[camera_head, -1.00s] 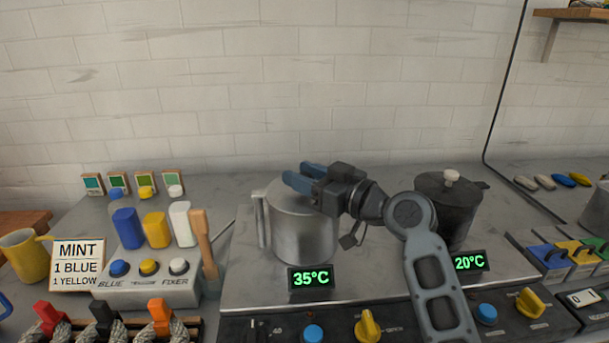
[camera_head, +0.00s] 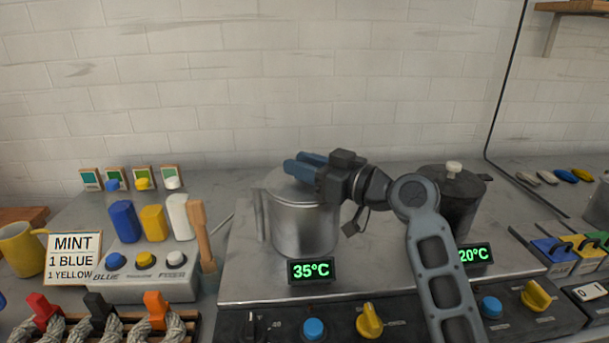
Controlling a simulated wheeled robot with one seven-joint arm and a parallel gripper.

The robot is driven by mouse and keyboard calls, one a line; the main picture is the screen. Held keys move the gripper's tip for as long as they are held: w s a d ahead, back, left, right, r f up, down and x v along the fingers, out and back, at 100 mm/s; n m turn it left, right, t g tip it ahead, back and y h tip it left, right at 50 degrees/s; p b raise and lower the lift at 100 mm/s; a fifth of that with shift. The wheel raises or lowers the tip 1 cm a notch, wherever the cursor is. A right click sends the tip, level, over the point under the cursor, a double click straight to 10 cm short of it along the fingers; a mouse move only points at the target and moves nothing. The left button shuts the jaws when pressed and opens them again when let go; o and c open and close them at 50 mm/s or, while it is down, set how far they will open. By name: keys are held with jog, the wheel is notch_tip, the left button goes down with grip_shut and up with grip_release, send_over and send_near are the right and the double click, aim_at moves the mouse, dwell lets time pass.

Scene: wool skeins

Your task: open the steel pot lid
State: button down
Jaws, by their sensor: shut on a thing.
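The steel pot (camera_head: 303,228) stands on the hob plate, left of centre, with a 35°C display in front of it. Its steel lid (camera_head: 280,185) shows only as a pale strip at the pot's top, behind my gripper. My gripper (camera_head: 298,168) is over the pot's top, its blue fingers pointing left. It is shut on the lid's knob, which the fingers hide. I cannot tell whether the lid is still seated on the rim.
A dark pot (camera_head: 458,205) with a pale-knobbed lid stands to the right, behind my arm. A wooden paddle (camera_head: 202,236) leans beside the dye dispenser (camera_head: 145,278) at left. Knobs and blue buttons line the front panel (camera_head: 400,318). The wall is behind.

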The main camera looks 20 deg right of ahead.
jog(key=shift+w+d+n+y+b, duration=0.1)
jog(key=shift+w+n+y+b, duration=0.25)
jog(key=shift+b, duration=0.2)
jog(key=shift+s+g+y, duration=0.1)
jog(key=shift+g+y, duration=0.15)
jog(key=shift+g, duration=0.05)
jog(key=shift+r, duration=0.1)
jog(key=c, duration=0.9)
grip_release()
jog(key=shift+b+v, duration=0.5)
jog(key=shift+v, duration=3.4)
